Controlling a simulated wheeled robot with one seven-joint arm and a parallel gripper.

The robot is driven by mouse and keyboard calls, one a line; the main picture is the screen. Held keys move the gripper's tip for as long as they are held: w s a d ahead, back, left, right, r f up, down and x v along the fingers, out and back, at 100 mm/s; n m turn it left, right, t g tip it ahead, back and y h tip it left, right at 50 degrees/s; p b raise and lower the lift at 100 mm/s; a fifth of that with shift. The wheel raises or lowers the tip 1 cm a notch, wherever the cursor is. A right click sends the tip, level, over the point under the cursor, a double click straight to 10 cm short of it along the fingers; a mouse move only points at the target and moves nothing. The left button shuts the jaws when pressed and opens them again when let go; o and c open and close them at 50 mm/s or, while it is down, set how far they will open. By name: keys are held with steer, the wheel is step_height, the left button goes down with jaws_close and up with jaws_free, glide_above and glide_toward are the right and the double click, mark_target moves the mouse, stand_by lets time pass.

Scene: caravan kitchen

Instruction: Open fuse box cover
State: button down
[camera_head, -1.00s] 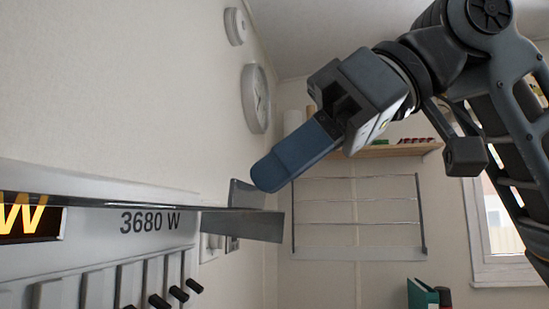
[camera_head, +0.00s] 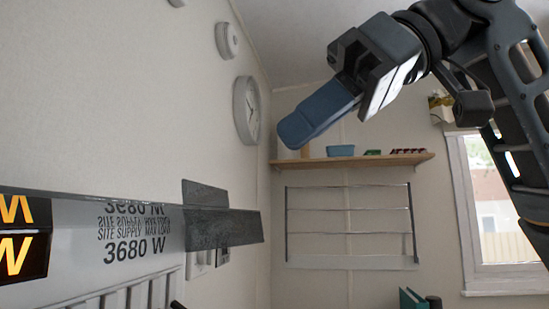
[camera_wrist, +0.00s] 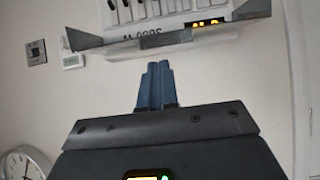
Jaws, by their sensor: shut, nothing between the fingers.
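The fuse box (camera_head: 75,270) is at the lower left of the head view. It has a pale front marked 3680 W, glowing yellow digits and a row of switches along the bottom. Its cover (camera_head: 100,198) juts outward, seen nearly edge-on, with a mirrored copy of the lettering under it. A grey end piece (camera_head: 225,228) sticks out at its right end. In the wrist view the fuse box (camera_wrist: 190,15) shows upside down at the top, its switches uncovered. My gripper (camera_head: 293,133) is shut and empty, above and right of the end piece, apart from it in the picture.
A round clock (camera_head: 246,110) hangs on the left wall. A wooden shelf (camera_head: 355,160) with small items and a wire rack (camera_head: 350,225) are on the far wall. A window (camera_head: 490,215) is at the right. Open air surrounds my gripper.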

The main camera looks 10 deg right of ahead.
steer(key=shift+v, duration=2.1)
steer(key=shift+r, duration=0.1)
